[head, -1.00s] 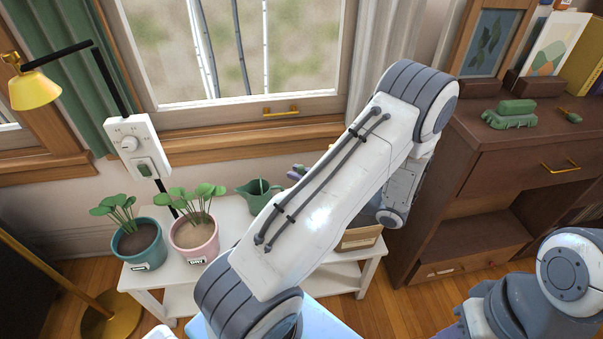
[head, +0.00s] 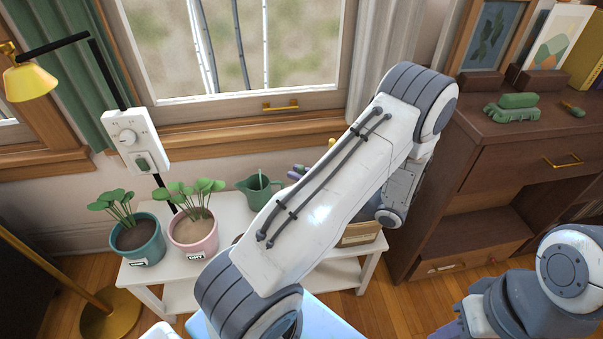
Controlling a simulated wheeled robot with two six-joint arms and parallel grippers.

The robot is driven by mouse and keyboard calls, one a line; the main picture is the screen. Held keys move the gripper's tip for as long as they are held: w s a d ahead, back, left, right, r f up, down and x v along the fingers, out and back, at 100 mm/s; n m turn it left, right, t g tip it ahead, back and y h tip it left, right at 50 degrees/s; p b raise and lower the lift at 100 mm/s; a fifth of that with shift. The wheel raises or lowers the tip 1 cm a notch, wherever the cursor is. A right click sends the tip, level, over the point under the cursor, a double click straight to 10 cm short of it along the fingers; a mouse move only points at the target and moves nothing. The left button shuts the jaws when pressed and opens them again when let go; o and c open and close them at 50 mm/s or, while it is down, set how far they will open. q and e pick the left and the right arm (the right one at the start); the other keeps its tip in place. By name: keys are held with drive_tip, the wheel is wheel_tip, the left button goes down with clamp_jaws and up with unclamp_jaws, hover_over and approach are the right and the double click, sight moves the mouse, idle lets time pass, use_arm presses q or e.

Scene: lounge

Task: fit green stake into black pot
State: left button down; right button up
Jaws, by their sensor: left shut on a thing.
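My left arm crosses the middle of the view. Its gripper (head: 298,171) is mostly behind the arm, with only small purple-grey tips seeming to show at the arm's left edge. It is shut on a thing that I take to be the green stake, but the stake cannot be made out.
On the white table (head: 208,258) stand a teal pot (head: 139,246) and a pink pot (head: 193,237) with seedlings, a green watering can (head: 259,191), and a brown box (head: 360,233) partly behind my arm. A yellow lamp (head: 32,80) stands left. A dark cabinet (head: 500,165) stands right.

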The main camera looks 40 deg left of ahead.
use_arm(q)
drive_tip(key=shift+f+b, duration=0.65)
drive_tip(key=shift+f, duration=0.55)
drive_tip(key=c, duration=0.7)
unclamp_jaws()
drive_tip(key=shift+d, duration=0.1)
drive_tip(key=shift+w+d+p, duration=0.1)
drive_tip(key=shift+w+d, duration=0.1)
drive_tip(key=shift+d, duration=0.75)
drive_tip(key=shift+w+d+p, duration=0.15)
drive_tip(key=shift+w+d, duration=0.05)
drive_tip(key=shift+d, duration=0.75)
drive_tip(key=shift+w+d+p, duration=0.1)
drive_tip(key=shift+w+d, duration=0.1)
drive_tip(key=shift+d, duration=0.75)
